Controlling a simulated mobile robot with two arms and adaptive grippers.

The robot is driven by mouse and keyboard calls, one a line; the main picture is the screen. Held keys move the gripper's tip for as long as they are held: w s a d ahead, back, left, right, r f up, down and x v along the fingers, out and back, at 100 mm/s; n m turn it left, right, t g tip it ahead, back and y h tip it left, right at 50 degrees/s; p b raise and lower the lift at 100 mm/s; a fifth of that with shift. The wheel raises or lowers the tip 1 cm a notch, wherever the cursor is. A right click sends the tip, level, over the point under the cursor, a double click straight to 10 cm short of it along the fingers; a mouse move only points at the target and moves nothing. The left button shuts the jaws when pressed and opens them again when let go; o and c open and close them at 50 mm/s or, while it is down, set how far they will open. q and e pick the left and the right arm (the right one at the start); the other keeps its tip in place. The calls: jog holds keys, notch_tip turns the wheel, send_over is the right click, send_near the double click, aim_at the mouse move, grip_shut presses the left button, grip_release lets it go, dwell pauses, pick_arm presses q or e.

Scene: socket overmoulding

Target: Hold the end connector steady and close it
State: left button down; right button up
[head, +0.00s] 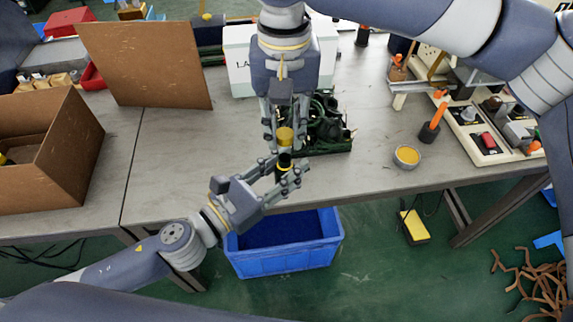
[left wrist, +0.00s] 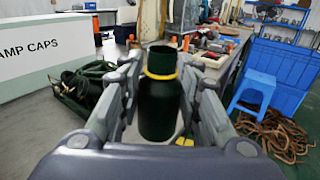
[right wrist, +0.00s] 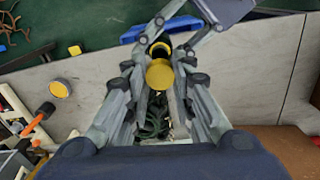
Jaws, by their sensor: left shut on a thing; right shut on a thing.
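The end connector (left wrist: 160,105) is a dark green, upright cylinder with a yellow ring in the left wrist view. My right gripper (head: 279,141) points down from above and is shut on a yellow round piece (head: 285,136), which lies directly above the connector in the head view. The yellow piece also shows as a disc in the right wrist view (right wrist: 160,75), with the dark connector behind it. Whether the two parts touch is hidden by the fingers.
A tray of green cable coils (head: 325,145) and a white labelled box (head: 240,62) stand behind. A small round dish (head: 407,156) and an orange-handled tool (head: 433,123) lie to the right. A blue bin (head: 285,262) stands on the floor below. Cardboard boxes (head: 75,150) are at left.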

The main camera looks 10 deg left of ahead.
aim_at(285, 158)
jog(key=shift+f, duration=1.55)
jog(key=shift+f, duration=0.85)
jog(key=shift+f, duration=0.6)
jog(key=m, duration=1.2)
jog(key=shift+m, duration=0.4)
jog(key=m, duration=0.3)
jog(key=shift+m, duration=0.3)
